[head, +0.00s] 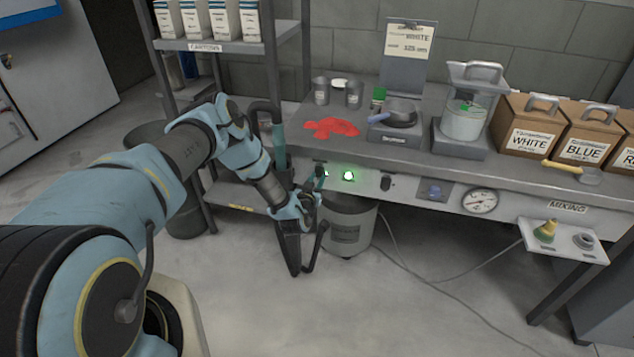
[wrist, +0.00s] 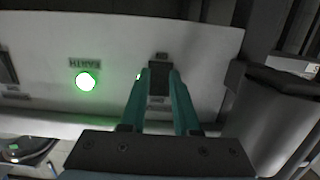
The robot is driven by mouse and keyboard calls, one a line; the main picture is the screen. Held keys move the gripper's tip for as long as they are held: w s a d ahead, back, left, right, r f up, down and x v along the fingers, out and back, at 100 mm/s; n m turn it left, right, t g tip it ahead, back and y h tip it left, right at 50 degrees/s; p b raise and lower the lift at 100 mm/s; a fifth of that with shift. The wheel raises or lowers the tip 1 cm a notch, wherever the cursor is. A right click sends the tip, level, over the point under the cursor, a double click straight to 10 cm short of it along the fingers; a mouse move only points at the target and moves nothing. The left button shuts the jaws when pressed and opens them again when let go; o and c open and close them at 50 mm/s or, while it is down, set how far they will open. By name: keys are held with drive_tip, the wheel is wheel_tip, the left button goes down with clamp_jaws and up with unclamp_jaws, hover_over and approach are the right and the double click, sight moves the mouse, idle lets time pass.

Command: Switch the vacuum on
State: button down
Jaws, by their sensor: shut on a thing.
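A dark switch (wrist: 159,72) sits on the pale front panel of the bench (wrist: 215,55), with small labels too blurred to read. My gripper (wrist: 158,84) has its two teal fingers at the switch, one on each side, shut on it. A small green light (wrist: 139,76) glows beside the switch, by the left finger. In the head view my gripper (head: 318,181) is at the panel's left end and mostly hides the switch. A grey canister (head: 346,232), possibly the vacuum, stands under the bench just below.
A lit green EARTH lamp (wrist: 87,80) is close to the gripper. Farther right are a black switch (head: 386,183), a blue knob (head: 433,192) and a gauge (head: 480,202). Red powder (head: 331,128) and a pan (head: 400,112) are on the bench. Cables cross the floor.

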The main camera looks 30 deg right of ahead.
drive_tip(key=c, duration=0.6)
unclamp_jaws()
drive_tip(key=shift+c, duration=0.2)
drive_tip(key=b+v, duration=0.2)
drive_tip(key=v, duration=0.8)
drive_tip(key=shift+s+a, duration=0.25)
drive_tip(key=shift+s, duration=0.05)
drive_tip(key=shift+s+a, duration=0.1)
